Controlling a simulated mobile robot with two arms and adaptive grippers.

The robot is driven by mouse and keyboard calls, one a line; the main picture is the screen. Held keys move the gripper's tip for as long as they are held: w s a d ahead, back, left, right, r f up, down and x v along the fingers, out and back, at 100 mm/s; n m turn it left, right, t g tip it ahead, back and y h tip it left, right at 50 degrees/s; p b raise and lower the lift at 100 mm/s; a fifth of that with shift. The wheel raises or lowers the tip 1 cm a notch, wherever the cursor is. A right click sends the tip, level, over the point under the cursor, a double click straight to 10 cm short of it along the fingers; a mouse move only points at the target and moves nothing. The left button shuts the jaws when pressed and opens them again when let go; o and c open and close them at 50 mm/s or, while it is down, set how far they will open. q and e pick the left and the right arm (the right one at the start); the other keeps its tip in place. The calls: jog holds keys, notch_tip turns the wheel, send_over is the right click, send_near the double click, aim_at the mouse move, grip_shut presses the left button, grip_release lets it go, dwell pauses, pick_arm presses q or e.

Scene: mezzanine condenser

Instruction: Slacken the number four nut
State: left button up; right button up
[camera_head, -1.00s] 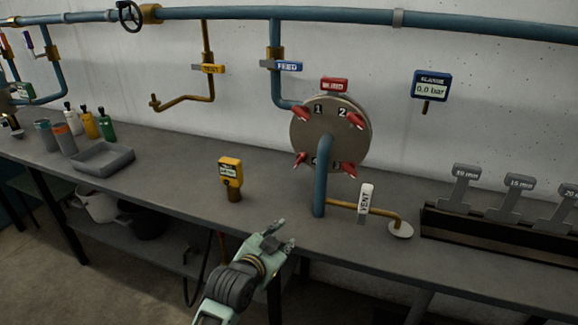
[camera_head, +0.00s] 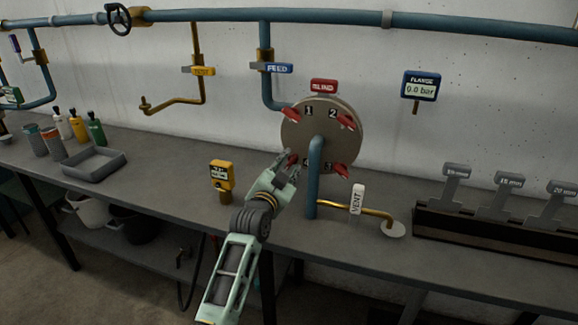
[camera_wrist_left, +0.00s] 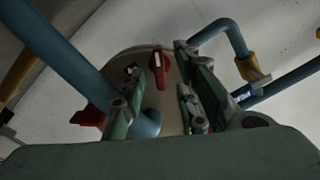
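The round grey flange (camera_head: 350,130) stands upright on the bench with red winged nuts near its rim and printed numbers, 1 and 2 on top. The number four nut (camera_head: 291,160) is at its lower left, partly hidden by my left gripper (camera_head: 287,168). That gripper points up at it from below. In the left wrist view, the fingers (camera_wrist_left: 158,95) are spread apart, with a red nut (camera_wrist_left: 158,68) beyond and between them. Its number is unreadable there, and I cannot tell whether the fingers touch it. Another red nut (camera_wrist_left: 88,117) is at the left. My right gripper is not visible.
A blue pipe (camera_head: 315,180) rises in front of the flange, just right of my gripper. A brass vent pipe (camera_head: 375,210) runs right from it. A yellow meter (camera_head: 221,177) stands left of my arm. A wrench rack (camera_head: 480,235) is at the right.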

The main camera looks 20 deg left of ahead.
pick_arm(q)
jog(key=shift+w, duration=0.55)
grip_shut()
